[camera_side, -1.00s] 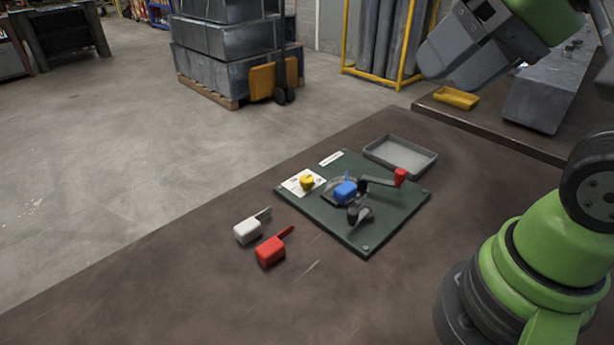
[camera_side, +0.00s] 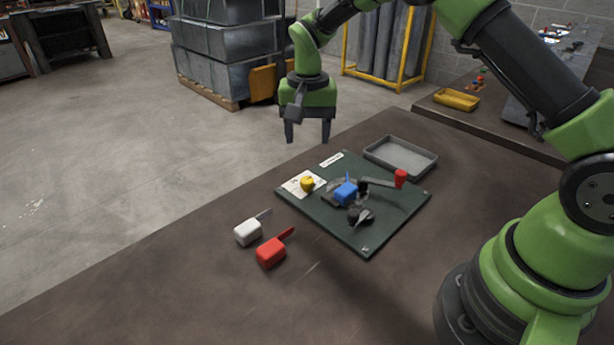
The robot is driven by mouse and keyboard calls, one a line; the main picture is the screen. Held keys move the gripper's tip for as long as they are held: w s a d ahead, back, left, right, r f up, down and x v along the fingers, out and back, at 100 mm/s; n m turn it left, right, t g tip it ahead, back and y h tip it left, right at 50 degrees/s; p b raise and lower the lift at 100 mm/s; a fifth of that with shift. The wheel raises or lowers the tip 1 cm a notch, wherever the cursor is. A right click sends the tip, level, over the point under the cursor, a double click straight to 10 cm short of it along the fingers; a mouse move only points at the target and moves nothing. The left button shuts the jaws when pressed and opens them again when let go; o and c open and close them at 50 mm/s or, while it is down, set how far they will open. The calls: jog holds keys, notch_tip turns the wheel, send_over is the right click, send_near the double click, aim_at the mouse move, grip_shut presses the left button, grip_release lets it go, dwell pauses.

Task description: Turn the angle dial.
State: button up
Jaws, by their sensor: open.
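A dark green board (camera_side: 372,231) lies on the brown table. On its left corner a yellow knob (camera_side: 307,184) sits on a white marked card (camera_side: 291,187), which looks like the angle dial. A blue block (camera_side: 346,194) with an upright tab sits near the board's middle. Beside it is a crank arm with a red handle (camera_side: 401,178). A black knob (camera_side: 360,215) is in front of the blue block. My gripper (camera_side: 308,136) is open and empty, fingers pointing down, above and apart from the board's far left side.
A white handled block (camera_side: 248,232) and a red handled block (camera_side: 271,253) lie on the table left of the board. An empty grey tray (camera_side: 400,157) is behind the board. The table's front is clear.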

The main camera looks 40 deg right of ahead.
aim_at(307, 180)
notch_tip(307, 180, down, 11)
jog(key=shift+w+r, duration=0.1)
dwell(0.4)
jog(key=c, duration=0.9)
